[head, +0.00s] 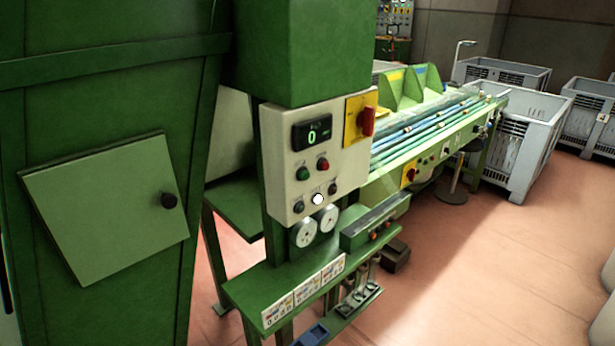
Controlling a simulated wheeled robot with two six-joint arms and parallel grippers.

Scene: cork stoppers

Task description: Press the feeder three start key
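A pale control panel (283,150) is mounted on the green machine in the middle of the head view. It has a dark display (312,132) reading a green 0. Below are a green button (302,173) and a red button (323,164). Under these is a row with a dark knob (299,207), a bright white button (318,198) and another dark knob (333,188). The labels are too small to read, so I cannot tell which is the feeder three start key. Neither of my grippers is in view.
A red rotary switch (367,121) on a yellow plate is at the panel's right. A green cabinet with a hatch (105,208) stands at left. A green shelf (255,283) juts out below the panel. A long green bench (440,140) and grey crates (520,150) stand behind. Floor at right is clear.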

